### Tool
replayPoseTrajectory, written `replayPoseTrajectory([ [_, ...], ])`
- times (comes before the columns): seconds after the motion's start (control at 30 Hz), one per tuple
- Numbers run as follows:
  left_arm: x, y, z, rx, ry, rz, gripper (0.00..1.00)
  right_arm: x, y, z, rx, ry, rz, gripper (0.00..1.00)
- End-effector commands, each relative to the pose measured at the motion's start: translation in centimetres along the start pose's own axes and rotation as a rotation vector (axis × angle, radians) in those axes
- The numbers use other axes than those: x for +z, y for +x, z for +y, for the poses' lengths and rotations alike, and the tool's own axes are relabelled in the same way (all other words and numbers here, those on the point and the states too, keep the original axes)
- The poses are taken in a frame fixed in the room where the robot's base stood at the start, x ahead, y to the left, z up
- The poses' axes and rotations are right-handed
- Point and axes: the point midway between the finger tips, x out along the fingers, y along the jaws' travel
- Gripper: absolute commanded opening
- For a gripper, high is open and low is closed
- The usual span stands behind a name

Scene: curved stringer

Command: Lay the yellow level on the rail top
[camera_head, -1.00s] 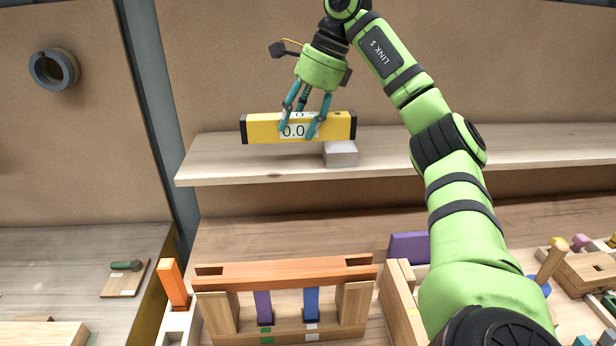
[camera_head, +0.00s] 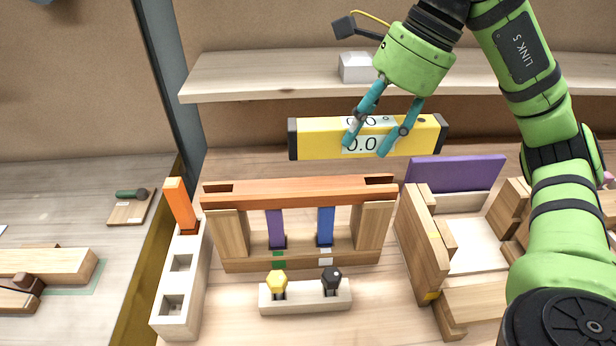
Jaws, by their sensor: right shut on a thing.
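The yellow level (camera_head: 310,139) has black end caps and a display reading 0.0. My right gripper (camera_head: 371,150) is shut on it near its middle and holds it in the air, roughly horizontal. The rail (camera_head: 298,190) is an orange-brown wooden bar lying across wooden posts, with a dark slot at each end. In the picture the level is above and to the right of the rail top, apart from it. A purple block (camera_head: 277,228) and a blue block (camera_head: 325,226) stand under the rail. My left gripper is not in view.
A shelf (camera_head: 250,75) with a grey-white block (camera_head: 357,67) runs behind. A holder with yellow and black knobs (camera_head: 305,297) stands in front of the rail. A pale slotted block (camera_head: 181,285) with an orange piece is left; a wooden box with a purple panel (camera_head: 455,174) is right.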

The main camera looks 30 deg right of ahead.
Motion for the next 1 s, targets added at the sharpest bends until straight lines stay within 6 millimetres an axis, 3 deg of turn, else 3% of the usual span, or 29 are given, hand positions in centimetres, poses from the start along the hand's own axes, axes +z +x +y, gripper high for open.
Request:
replayPoseTrajectory([
  [0.3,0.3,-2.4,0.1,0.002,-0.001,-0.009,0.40,4.6,6.1,-3.0,0.008,-0.002,-0.001,0.06],
  [0.47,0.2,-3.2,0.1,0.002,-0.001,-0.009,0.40,5.9,8.3,-4.1,0.004,0.000,-0.003,0.06],
  [1.0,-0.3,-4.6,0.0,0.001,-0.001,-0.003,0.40,4.7,12.9,-4.4,-0.001,0.000,-0.001,0.06],
])
